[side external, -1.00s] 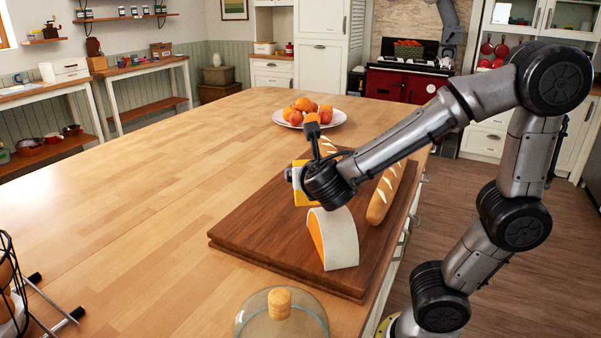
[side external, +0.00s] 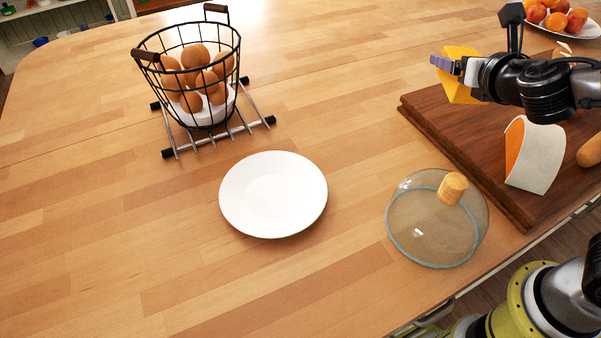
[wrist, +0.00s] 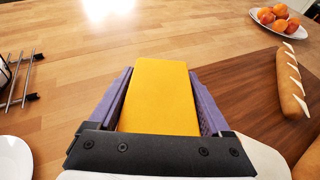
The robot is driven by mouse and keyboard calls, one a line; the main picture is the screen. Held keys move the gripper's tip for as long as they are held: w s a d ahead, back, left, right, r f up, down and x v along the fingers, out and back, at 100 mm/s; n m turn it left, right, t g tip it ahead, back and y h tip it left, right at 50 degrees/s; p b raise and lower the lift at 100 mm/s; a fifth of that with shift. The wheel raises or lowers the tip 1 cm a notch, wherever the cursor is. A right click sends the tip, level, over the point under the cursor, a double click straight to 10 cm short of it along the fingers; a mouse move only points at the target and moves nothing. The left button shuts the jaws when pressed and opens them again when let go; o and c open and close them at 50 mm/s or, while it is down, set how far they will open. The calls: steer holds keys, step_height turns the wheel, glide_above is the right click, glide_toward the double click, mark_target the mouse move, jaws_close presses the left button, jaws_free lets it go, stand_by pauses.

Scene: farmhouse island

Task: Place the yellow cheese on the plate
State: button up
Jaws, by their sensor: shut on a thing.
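The yellow cheese (side external: 460,73) is a block held between the purple fingers of my gripper (side external: 452,68), above the left edge of the cutting board. In the wrist view the cheese (wrist: 160,95) fills the space between both fingers (wrist: 160,100). The empty white plate (side external: 273,194) lies flat on the wooden counter, to the left of and nearer than my gripper. Its edge also shows at the lower left of the wrist view (wrist: 14,158).
A glass dome (side external: 438,222) with a wooden knob stands between plate and cutting board (side external: 450,130). A white-rinded orange cheese wedge (side external: 535,155) and bread (side external: 590,150) are on the board. A wire egg basket (side external: 195,75) stands on a metal rack behind the plate. A fruit plate (side external: 562,22) is far right.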

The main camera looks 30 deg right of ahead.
steer(key=s+a+f+n+y, duration=0.25)
steer(key=a+n+y, duration=0.3)
steer(key=a, duration=0.85)
steer(key=s+a+f+n+y, duration=0.1)
steer(key=s+a+n+y, duration=0.4)
steer(key=a, duration=0.8)
glide_above(263, 189)
steer(key=shift+m+y, duration=0.35)
steer(key=shift+y, duration=0.1)
step_height(263, 189, down, 10)
steer(key=shift+d+r, duration=0.15)
steer(key=shift+w+f, duration=0.1)
steer(key=shift+f, duration=1.5)
steer(key=o, duration=1.4)
steer(key=shift+f, duration=0.2)
